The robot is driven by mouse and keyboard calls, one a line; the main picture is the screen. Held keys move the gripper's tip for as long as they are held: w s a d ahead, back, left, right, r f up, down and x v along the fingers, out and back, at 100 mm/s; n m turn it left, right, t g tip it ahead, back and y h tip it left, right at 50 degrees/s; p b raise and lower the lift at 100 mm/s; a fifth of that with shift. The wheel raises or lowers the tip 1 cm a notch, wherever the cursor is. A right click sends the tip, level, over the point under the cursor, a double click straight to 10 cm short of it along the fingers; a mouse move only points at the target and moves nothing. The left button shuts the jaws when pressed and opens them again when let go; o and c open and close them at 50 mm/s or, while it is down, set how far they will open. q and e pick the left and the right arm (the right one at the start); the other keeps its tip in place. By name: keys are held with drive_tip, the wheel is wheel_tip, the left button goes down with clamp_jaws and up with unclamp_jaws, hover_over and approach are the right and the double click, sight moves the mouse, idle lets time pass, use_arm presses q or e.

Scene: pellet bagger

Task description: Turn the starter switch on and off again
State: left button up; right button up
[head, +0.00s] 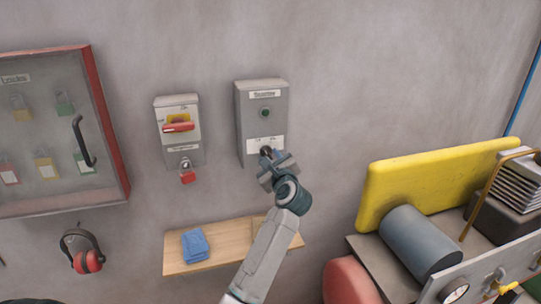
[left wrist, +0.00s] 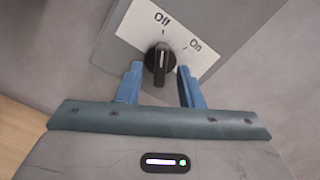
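The grey starter box (head: 262,112) hangs on the wall with a dark green round lamp or button (head: 265,113) above its switch label. My left gripper (head: 271,160) is at the lower part of the box. In the left wrist view its blue fingers (left wrist: 159,86) stand open on both sides of the knob, with gaps visible. My right gripper is not in view.
An isolator box (head: 178,130) with a red handle and a red padlock (head: 187,174) hangs left of the starter. Below is a wooden shelf (head: 215,247) with a blue cloth (head: 195,245). A locks cabinet (head: 55,130) is at left, yellow-guarded machinery (head: 430,180) at right.

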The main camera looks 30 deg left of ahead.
use_arm(q)
clamp_jaws()
drive_tip(key=shift+m, duration=0.5)
drive_tip(key=m+p, duration=0.3)
drive_tip(key=m, duration=0.1)
drive_tip(key=shift+a+r+m, duration=0.1)
drive_tip(key=shift+m, duration=0.3)
drive_tip(key=m+p, duration=0.3)
drive_tip(key=shift+s, duration=0.1)
drive_tip(key=shift+a+m+p, duration=0.1)
drive_tip(key=shift+m+p, duration=0.6)
drive_tip(key=shift+m, duration=0.8)
